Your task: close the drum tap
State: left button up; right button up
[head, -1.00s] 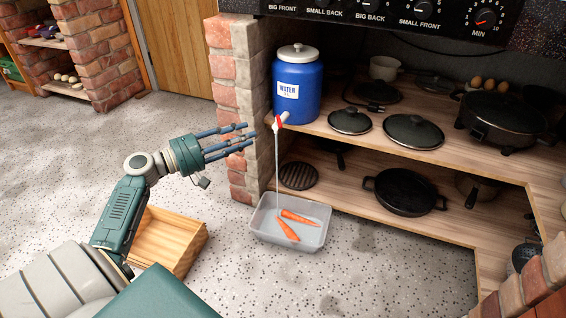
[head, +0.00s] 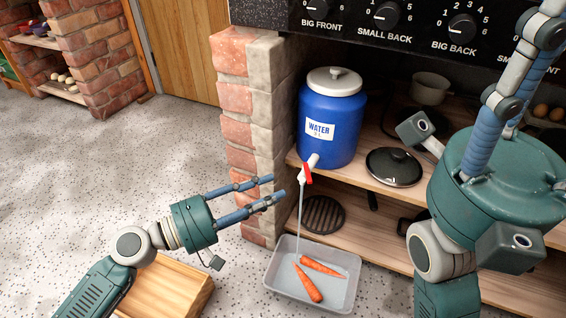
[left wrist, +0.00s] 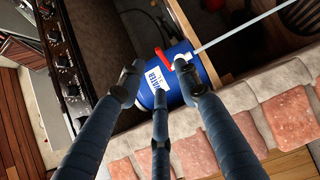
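The blue water drum (head: 330,115) with a white lid stands on the shelf beside the brick pillar. Its white tap has a red lever (head: 308,173), which also shows in the left wrist view (left wrist: 160,60). A thin water stream runs from the tap into a clear tub (head: 350,268) holding two carrots (head: 308,284). My left gripper (head: 274,189) is open and empty, its fingers pointing at the tap from the left, a short gap away. In the left wrist view its spread fingers overlap the drum. My right gripper (head: 500,185) looms close at right; its fingertips are not clearly seen.
The brick pillar (head: 245,130) stands just behind my left fingers. A wooden crate (head: 170,290) lies on the floor below my left arm. The speckled floor at left is clear.

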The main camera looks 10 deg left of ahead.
aim_at(307, 179)
pick_arm(q)
jog(key=x, duration=1)
jog(key=shift+d, duration=0.2)
jog(key=shift+c, duration=0.2)
grip_shut()
